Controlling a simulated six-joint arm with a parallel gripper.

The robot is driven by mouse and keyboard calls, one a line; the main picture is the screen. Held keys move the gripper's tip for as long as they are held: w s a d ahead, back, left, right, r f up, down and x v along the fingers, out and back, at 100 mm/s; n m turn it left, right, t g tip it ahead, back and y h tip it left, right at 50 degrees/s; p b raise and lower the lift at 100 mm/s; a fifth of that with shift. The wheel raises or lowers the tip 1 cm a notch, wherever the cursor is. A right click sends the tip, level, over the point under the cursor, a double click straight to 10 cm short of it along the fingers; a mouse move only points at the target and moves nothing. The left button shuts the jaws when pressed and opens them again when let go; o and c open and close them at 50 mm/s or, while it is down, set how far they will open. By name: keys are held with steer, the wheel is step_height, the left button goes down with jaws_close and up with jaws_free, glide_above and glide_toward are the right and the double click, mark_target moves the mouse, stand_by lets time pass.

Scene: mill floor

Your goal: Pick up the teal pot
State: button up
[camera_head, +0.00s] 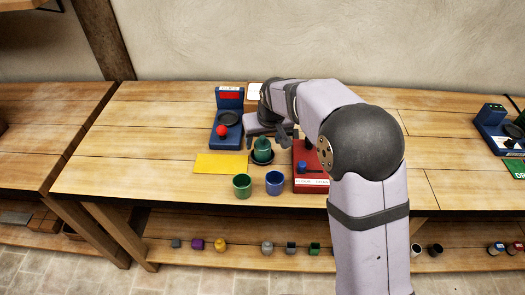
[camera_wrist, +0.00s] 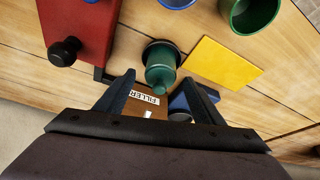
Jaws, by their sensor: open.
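The teal pot (camera_head: 262,150) is small and bottle-like, with a narrower top. It stands on a dark round dish on the bench in the head view. In the wrist view the pot (camera_wrist: 161,72) shows centrally, just ahead of the gap between my fingers. My gripper (camera_head: 270,139) is open and empty, right at the pot on its far side. In the wrist view the fingers of my gripper (camera_wrist: 158,78) lie to either side of the pot's near end, with visible gaps. I cannot tell how deep the pot lies between them.
A red box (camera_head: 311,165) with a knob stands close on the right. A blue stand (camera_head: 227,118) with a red ball is at left. A yellow sheet (camera_head: 221,165) lies beside the pot. A green cup (camera_head: 242,187) and blue cup (camera_head: 274,184) stand in front. The bench's left end is clear.

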mark_target(263, 144)
steer(key=shift+p+x, duration=0.5)
steer(key=shift+x, duration=1.6)
steer(key=shift+s+r, duration=0.1)
steer(key=c, duration=1.6)
steer(key=shift+o, duration=0.2)
steer(key=shift+r, duration=0.1)
step_height(263, 144, up, 18)
steer(key=b, duration=0.1)
